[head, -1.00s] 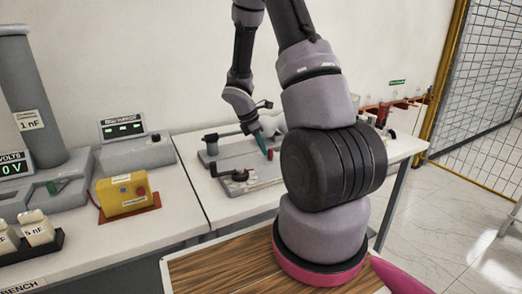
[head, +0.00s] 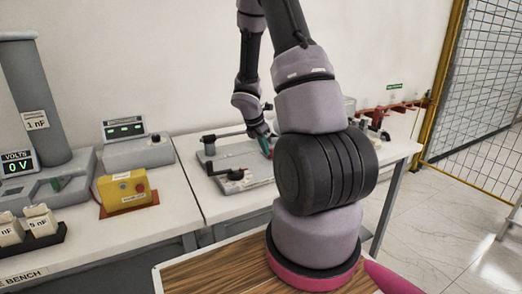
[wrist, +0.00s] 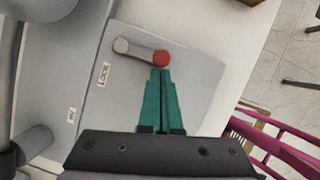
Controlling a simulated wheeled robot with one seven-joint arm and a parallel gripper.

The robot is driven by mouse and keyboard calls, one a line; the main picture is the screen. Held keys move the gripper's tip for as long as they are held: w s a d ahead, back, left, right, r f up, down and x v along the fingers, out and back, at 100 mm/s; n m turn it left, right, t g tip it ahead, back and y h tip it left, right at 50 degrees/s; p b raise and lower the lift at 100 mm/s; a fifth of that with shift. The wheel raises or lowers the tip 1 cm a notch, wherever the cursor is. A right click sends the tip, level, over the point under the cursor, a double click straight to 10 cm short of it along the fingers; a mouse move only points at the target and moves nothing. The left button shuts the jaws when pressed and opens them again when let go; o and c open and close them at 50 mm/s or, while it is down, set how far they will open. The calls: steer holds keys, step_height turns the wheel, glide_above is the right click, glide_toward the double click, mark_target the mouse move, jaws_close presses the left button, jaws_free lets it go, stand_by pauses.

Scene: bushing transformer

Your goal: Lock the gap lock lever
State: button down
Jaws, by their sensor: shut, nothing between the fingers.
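The gap lock lever (wrist: 140,50) is a short grey arm with a round grey pivot at its left end and a red knob at its right end in the wrist view. It lies on a grey plate (wrist: 190,100), beside a small white label (wrist: 103,74) that seems to read LOCK. My gripper (wrist: 160,72) has teal fingers, shut and empty, with the tips right at the near side of the red knob. Contact cannot be told. In the head view my gripper (head: 264,140) is at the plate on the bench, partly behind my arm, and only a little red shows there.
Pink chair-like rails (wrist: 265,140) show at the wrist view's lower right.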

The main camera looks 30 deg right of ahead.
steer(key=shift+s+d+n+t, duration=0.2)
steer(key=shift+d+n+t, duration=0.3)
steer(key=shift+n, duration=0.4)
steer(key=shift+d, duration=0.5)
